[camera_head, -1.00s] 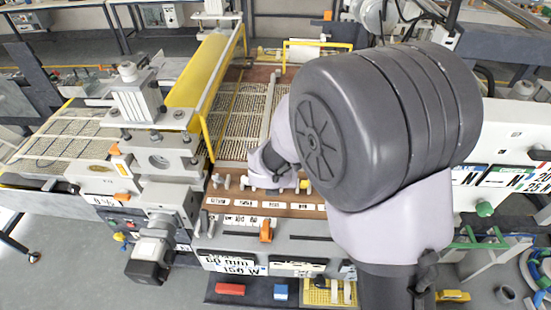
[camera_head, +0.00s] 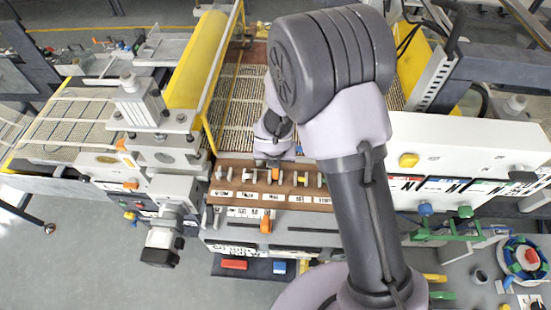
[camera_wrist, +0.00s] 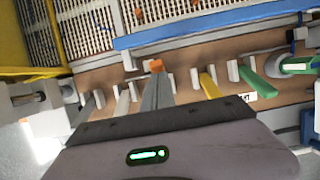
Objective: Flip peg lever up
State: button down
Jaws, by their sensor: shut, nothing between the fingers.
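A row of small levers stands on a brown strip (camera_head: 262,190) at the front of the machine in the head view. An orange lever (camera_head: 275,174) and a yellow lever (camera_head: 301,177) are near the middle and right of the row. In the wrist view, the orange lever's tip (camera_wrist: 157,65) shows just past the end of my gripper (camera_wrist: 158,85); whether they touch cannot be told. The yellow lever (camera_wrist: 209,84) and a green lever (camera_wrist: 262,78) lie to its right. My gripper is shut and empty. I cannot read which label marks the peg lever.
A blue bar (camera_wrist: 210,24) crosses above the levers in the wrist view. A yellow roller cover (camera_head: 197,60) and wire mesh lie behind the strip. A white panel with knobs (camera_head: 450,140) stands at the right. Label plates line the strip's front.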

jog(key=shift+w+r+p, duration=0.1)
jog(key=shift+w+p, duration=0.3)
jog(key=shift+p, duration=0.05)
jog(key=shift+w+r, duration=0.1)
jog(key=shift+w, duration=0.2)
jog(key=s+p+v, duration=0.1)
jog(key=p+v, duration=0.7)
jog(key=v, duration=0.9)
